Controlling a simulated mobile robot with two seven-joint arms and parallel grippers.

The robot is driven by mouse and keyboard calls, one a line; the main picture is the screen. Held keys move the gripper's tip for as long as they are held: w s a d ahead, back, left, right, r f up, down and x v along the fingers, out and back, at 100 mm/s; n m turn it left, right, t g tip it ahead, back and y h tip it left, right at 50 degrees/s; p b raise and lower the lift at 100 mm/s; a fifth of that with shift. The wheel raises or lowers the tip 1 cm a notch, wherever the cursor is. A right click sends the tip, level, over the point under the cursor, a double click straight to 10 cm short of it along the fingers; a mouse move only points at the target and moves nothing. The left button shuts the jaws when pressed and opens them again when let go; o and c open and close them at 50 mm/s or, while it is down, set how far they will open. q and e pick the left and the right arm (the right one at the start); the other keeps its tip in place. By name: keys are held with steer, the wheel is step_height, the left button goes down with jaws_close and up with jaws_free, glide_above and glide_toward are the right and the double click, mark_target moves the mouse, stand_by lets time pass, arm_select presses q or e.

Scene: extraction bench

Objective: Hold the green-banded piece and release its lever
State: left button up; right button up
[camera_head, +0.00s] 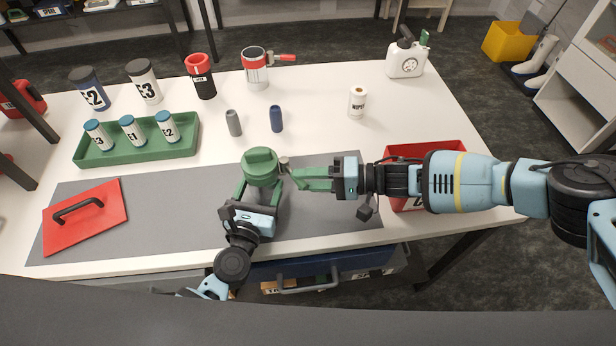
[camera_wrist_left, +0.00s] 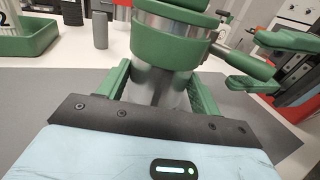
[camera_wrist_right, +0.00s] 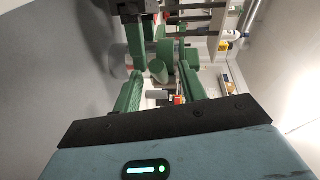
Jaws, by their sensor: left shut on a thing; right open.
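The green-banded piece (camera_head: 261,163) stands upright on the grey mat. It also shows in the left wrist view (camera_wrist_left: 172,42) as a metal body with a wide green band and green top. My left gripper (camera_head: 259,188) is shut on its metal body, a finger on each side. Its lever (camera_wrist_left: 240,62) has a green grip and sticks out to the right. My right gripper (camera_head: 292,174) comes in from the right, open, with its fingers apart beside the lever's end. It also shows in the left wrist view (camera_wrist_left: 262,62). I cannot tell whether a finger touches the lever.
A red-banded can (camera_head: 255,72) with a red handle stands behind. A grey cylinder (camera_head: 233,123) and a blue cylinder (camera_head: 276,119) stand nearer. A green tray (camera_head: 135,151) holds small bottles. A red lid (camera_head: 95,220) lies left; a red bin (camera_head: 430,150) is under my right arm.

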steer(key=d+r, duration=0.1)
steer(key=d, duration=0.6)
steer(key=shift+d, duration=0.1)
